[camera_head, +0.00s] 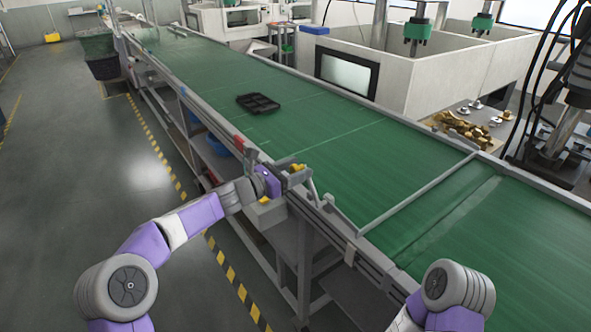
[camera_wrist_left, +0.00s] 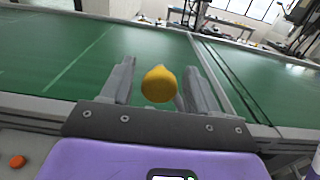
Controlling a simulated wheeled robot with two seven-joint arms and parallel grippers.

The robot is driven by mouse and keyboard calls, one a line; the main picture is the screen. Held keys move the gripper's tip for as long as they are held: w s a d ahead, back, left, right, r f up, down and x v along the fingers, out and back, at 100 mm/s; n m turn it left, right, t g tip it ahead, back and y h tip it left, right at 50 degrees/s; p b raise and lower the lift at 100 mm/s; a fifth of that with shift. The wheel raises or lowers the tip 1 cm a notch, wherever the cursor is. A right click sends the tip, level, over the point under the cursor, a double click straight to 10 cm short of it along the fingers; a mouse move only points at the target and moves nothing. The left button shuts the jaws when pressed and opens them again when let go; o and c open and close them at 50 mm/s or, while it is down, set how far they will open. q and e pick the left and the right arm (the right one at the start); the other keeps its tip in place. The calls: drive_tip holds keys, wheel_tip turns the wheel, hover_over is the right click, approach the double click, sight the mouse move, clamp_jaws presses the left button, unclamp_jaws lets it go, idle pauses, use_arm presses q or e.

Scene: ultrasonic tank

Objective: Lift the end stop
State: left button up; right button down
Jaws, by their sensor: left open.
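A thin grey bar (camera_head: 420,191), which looks like the end stop, crosses the green belt at the right in the head view. My left gripper (camera_head: 299,177) is at the near side rail of the conveyor, left of this bar. In the left wrist view its two fingers (camera_wrist_left: 158,88) are open, with a round yellow knob (camera_wrist_left: 158,83) showing between them. I cannot tell whether the fingers touch the knob. The knob also shows in the head view (camera_head: 298,167), partly hidden by the gripper. My right gripper is out of view.
A black compartment tray (camera_head: 258,103) lies on the green conveyor belt (camera_head: 350,150), far from the gripper. White tanks (camera_head: 430,75) stand behind the belt. Brass-coloured parts (camera_head: 460,127) lie beyond the far rail. The belt between tray and bar is clear.

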use_arm(q)
clamp_jaws()
idle(0.4)
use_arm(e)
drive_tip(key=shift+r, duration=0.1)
